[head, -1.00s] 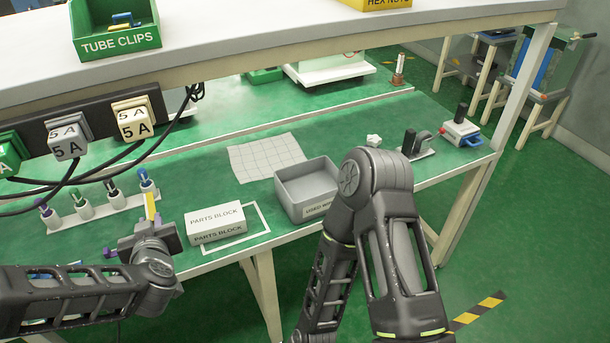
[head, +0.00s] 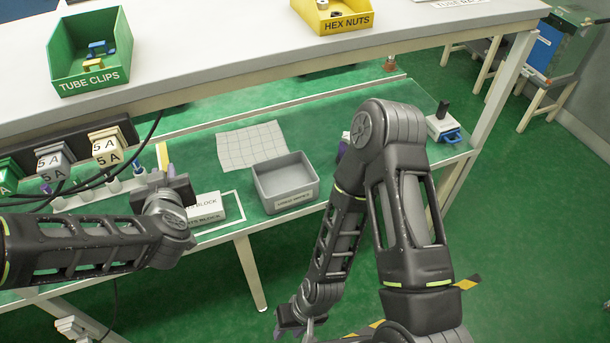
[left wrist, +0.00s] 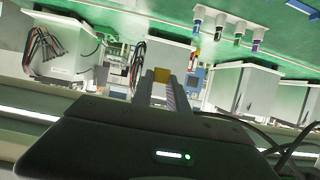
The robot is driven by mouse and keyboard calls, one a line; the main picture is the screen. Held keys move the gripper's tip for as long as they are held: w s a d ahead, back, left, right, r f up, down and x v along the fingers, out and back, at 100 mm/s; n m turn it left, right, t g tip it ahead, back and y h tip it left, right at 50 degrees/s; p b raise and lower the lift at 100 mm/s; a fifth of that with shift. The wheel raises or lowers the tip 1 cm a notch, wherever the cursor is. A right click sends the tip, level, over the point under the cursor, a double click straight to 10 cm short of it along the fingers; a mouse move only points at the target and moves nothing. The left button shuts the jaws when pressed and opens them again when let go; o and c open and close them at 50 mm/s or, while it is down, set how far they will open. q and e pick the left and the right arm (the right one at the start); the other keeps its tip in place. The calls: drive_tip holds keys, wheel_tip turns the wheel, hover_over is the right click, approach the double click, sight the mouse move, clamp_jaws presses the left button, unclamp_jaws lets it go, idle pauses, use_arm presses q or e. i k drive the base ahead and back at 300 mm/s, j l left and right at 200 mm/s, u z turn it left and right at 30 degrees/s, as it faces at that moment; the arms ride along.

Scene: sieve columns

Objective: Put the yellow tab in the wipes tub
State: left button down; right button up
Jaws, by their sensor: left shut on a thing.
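The yellow tab (head: 171,170) stands upright between the fingertips of my left gripper (head: 166,180), which is shut on it. In the left wrist view the tab (left wrist: 162,75) shows between the two finger ends (left wrist: 162,84). The wipes tub (head: 306,192) is a grey open box with a label reading used wipes, on the green bench to the right of my left gripper. The gripper and tab are apart from it. My right gripper (head: 291,322) hangs low at the bottom, below the bench front, small and partly cut off; its jaws are unclear.
A white parts block (head: 208,206) lies just right of my left gripper, partly hidden. A gridded sheet (head: 252,146) lies behind the tub. A marker rack (head: 100,192) is at left. The upper shelf (head: 220,55) overhangs the bench with green and yellow bins. My right arm stands right of the tub.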

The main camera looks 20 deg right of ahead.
sight(286, 183)
drive_tip(key=k+l, duration=0.1)
drive_tip(key=l, duration=0.3)
drive_tip(key=k+l, duration=0.1)
drive_tip(key=l, duration=0.3)
drive_tip(key=k+l, duration=0.1)
drive_tip(key=l, duration=0.3)
drive_tip(key=k+l, duration=0.1)
drive_tip(key=l, duration=0.3)
drive_tip(key=k+l+u, duration=0.1)
drive_tip(key=l, duration=0.3)
drive_tip(key=k+l, duration=0.15)
drive_tip(key=l, duration=0.25)
